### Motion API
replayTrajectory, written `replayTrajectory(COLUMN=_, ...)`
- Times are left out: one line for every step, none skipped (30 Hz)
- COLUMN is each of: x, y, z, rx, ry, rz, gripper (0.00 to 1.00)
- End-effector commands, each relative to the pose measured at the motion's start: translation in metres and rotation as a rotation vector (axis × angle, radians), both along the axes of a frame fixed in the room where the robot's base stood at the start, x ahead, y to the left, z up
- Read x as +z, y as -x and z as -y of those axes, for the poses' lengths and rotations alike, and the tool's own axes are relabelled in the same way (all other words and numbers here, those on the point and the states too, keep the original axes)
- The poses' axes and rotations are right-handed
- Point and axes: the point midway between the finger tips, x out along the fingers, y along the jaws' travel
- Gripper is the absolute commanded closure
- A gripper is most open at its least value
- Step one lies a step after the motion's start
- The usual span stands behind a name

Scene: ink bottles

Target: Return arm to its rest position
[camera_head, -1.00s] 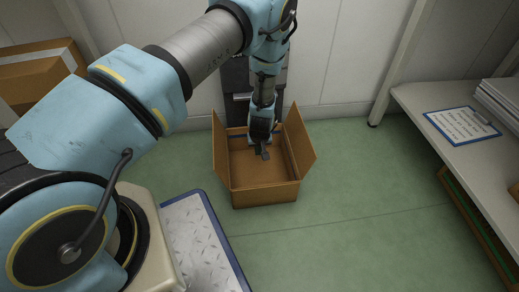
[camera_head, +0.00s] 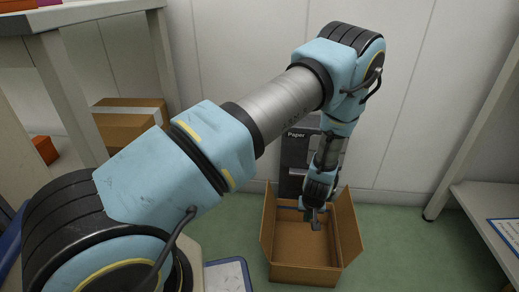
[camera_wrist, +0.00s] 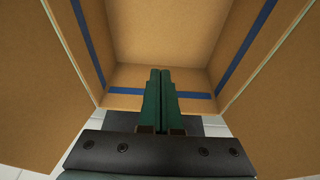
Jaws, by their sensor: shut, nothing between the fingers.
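My gripper (camera_head: 315,222) hangs from my blue and grey arm over the open cardboard box on the floor. In the wrist view the two green fingers of my gripper (camera_wrist: 160,72) lie side by side, shut and empty. They point down into the open cardboard box (camera_head: 303,274). No ink bottle shows in either current view.
A dark bin marked Paper (camera_head: 293,160) stands against the wall behind the box. A taped carton (camera_head: 128,132) is at the left by a shelf (camera_head: 85,22). A low shelf (camera_head: 490,205) with a blue-edged clipboard (camera_head: 507,230) is at the right. Green floor (camera_head: 405,255) is clear between.

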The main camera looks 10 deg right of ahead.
Motion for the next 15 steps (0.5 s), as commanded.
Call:
replayTrajectory(x=0.001, y=-0.001, z=0.0, rx=0.001, ry=0.0, rz=0.0, gripper=1.0)
replayTrajectory(x=0.004, y=-0.003, z=-0.001, rx=0.004, ry=0.002, rz=-0.002, gripper=1.0)
replayTrajectory(x=0.01, y=-0.006, z=-0.003, rx=0.008, ry=0.002, rz=-0.004, gripper=1.0)
replayTrajectory(x=0.017, y=-0.009, z=-0.005, rx=0.014, ry=0.004, rz=-0.007, gripper=1.0)
replayTrajectory(x=0.025, y=-0.014, z=-0.009, rx=0.021, ry=0.005, rz=-0.011, gripper=1.0)
replayTrajectory(x=0.039, y=-0.021, z=-0.015, rx=0.033, ry=0.007, rz=-0.018, gripper=1.0)
replayTrajectory(x=0.052, y=-0.028, z=-0.021, rx=0.044, ry=0.009, rz=-0.024, gripper=1.0)
replayTrajectory(x=0.066, y=-0.035, z=-0.028, rx=0.054, ry=0.012, rz=-0.031, gripper=1.0)
replayTrajectory(x=0.086, y=-0.043, z=-0.039, rx=0.069, ry=0.014, rz=-0.043, gripper=1.0)
replayTrajectory(x=0.102, y=-0.05, z=-0.049, rx=0.079, ry=0.017, rz=-0.05, gripper=1.0)
replayTrajectory(x=0.118, y=-0.055, z=-0.059, rx=0.09, ry=0.019, rz=-0.059, gripper=1.0)
replayTrajectory(x=0.139, y=-0.062, z=-0.074, rx=0.102, ry=0.021, rz=-0.069, gripper=1.0)
replayTrajectory(x=0.154, y=-0.066, z=-0.085, rx=0.11, ry=0.022, rz=-0.076, gripper=1.0)
replayTrajectory(x=0.169, y=-0.07, z=-0.097, rx=0.12, ry=0.024, rz=-0.083, gripper=1.0)
replayTrajectory(x=0.188, y=-0.074, z=-0.113, rx=0.13, ry=0.024, rz=-0.092, gripper=1.0)
